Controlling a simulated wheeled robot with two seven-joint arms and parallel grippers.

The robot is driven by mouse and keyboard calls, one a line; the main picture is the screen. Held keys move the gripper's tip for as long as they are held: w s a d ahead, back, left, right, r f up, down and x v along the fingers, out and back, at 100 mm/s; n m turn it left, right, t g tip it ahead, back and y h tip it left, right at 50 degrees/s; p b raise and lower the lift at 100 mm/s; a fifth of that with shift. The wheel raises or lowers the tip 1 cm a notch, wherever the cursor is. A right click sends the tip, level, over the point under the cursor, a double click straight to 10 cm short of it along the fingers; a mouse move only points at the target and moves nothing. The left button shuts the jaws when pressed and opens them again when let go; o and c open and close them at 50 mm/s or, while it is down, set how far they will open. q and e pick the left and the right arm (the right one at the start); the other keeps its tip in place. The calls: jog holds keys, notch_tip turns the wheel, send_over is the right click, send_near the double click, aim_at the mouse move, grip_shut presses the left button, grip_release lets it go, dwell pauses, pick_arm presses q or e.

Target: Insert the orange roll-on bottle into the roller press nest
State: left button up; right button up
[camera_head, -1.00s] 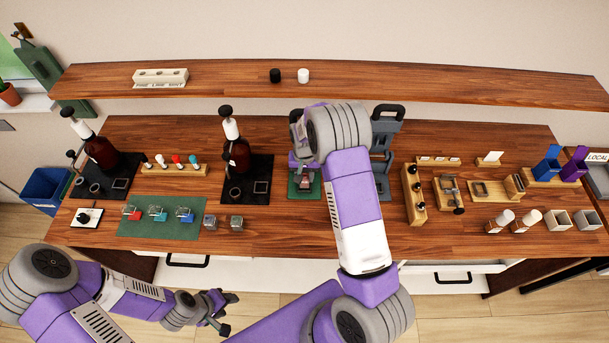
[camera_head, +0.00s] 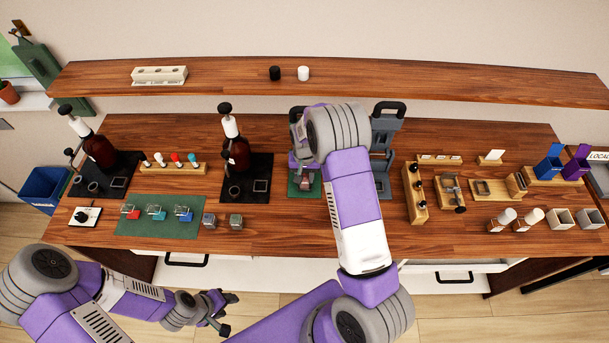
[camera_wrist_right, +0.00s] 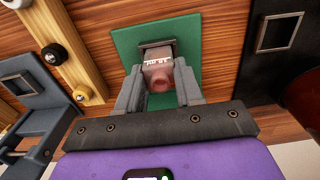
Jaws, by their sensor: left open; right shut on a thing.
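In the right wrist view a small clear bottle with white lettering and a pinkish round end (camera_wrist_right: 158,74) is between the fingers of my right gripper (camera_wrist_right: 158,88), which is shut on it. The bottle's orange colour shows only faintly. A dark square nest frame (camera_wrist_right: 157,43) on a green base (camera_wrist_right: 127,42) is right at the bottle's far end; I cannot tell how deep the bottle sits. In the head view my right gripper (camera_head: 304,165) is over the green base (camera_head: 294,187), hiding the bottle. My left gripper (camera_head: 222,312) is open and empty, low in front of the table.
A grey press (camera_head: 385,140) stands right of the green base, with a wooden rack (camera_head: 414,195) beyond it. A pump bottle (camera_head: 236,153) on a black base (camera_head: 261,172) stands to the left. A green mat (camera_head: 135,227) holds small coloured items. The table's front middle is clear.

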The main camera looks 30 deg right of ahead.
aim_at(305, 177)
jog(key=shift+f, duration=0.35)
jog(key=o, duration=1.1)
jog(key=shift+c, duration=0.2)
notch_tip(305, 177, up, 8)
jog(key=shift+f+b, duration=0.2)
jog(key=shift+b, duration=0.15)
